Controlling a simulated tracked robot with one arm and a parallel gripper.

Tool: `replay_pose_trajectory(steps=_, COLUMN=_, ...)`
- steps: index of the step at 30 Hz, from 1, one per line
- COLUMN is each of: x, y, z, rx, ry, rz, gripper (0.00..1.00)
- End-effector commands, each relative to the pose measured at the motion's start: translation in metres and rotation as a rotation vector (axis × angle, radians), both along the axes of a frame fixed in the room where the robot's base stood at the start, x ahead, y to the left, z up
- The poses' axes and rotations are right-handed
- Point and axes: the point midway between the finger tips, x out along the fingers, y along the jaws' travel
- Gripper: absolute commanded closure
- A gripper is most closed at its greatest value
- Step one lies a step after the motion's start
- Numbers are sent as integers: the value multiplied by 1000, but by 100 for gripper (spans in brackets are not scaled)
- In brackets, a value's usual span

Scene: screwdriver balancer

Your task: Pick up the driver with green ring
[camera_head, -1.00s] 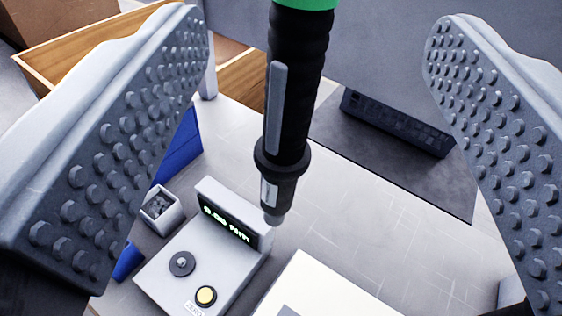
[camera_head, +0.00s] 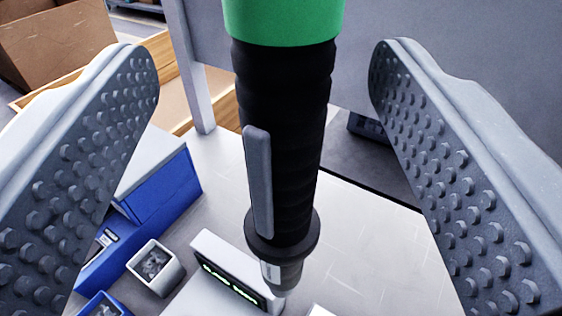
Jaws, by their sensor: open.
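The driver with green ring (camera_head: 290,130) hangs upright in the middle of the view. It has a black ribbed grip, a grey lever along its left side and a collar near its lower tip. Its green ring (camera_head: 284,20) is at the top edge, where the rest is cut off. My gripper (camera_head: 265,165) is open, with one studded pad on each side of the driver. Gaps show between the driver and both pads, so neither seems to touch it.
A grey torque tester (camera_head: 215,285) with a lit display stands below the driver's tip. A small white bin of parts (camera_head: 156,267) and blue bins (camera_head: 160,195) are at the left. A cardboard box (camera_head: 55,50) is behind. A grey upright (camera_head: 188,70) stands behind the left pad.

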Motion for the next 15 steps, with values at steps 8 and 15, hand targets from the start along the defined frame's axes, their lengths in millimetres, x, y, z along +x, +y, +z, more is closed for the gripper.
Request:
replay_pose_trajectory(steps=8, x=11, y=-2, z=-4, rx=2, ry=3, rz=1, gripper=39)
replay_pose_trajectory(steps=15, x=37, y=-6, z=-9, rx=-1, ry=1, rz=4, gripper=39)
